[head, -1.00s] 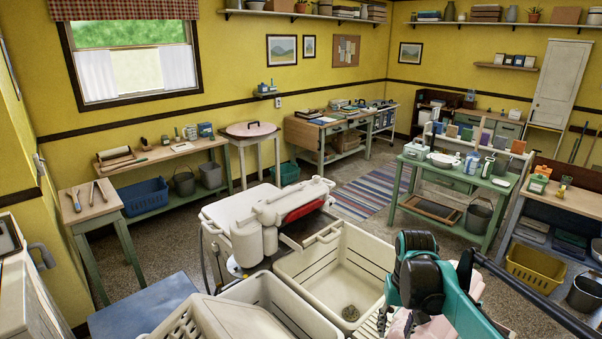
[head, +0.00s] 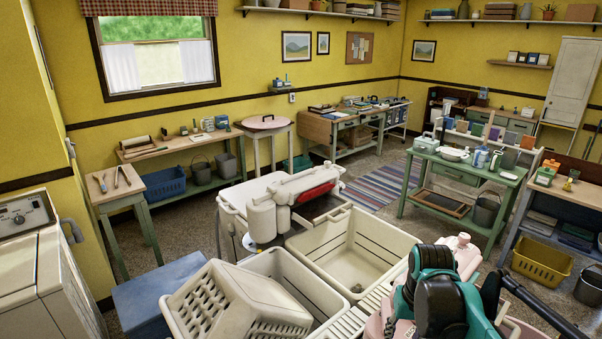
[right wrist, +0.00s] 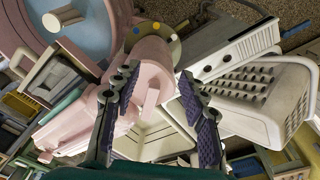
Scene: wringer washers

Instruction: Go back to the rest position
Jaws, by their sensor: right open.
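My right arm (head: 440,285) shows at the bottom right of the head view, in teal and black, in front of a pink washer (head: 462,252). Its fingertips are hidden in that view. In the right wrist view my right gripper (right wrist: 158,78) is open, its two dark fingers with purple pads standing apart. No object is held between them. The pink washer's wringer (right wrist: 152,62) shows behind the fingers, and I cannot tell how near it is. My left gripper is not in view.
A double laundry tub (head: 350,258) stands in front of me, with a tilted white basket (head: 235,305) at its left. A white wringer washer (head: 265,220) is behind it. A blue box (head: 150,295) and a white machine (head: 40,270) are at left. Open floor lies around the striped rug (head: 385,188).

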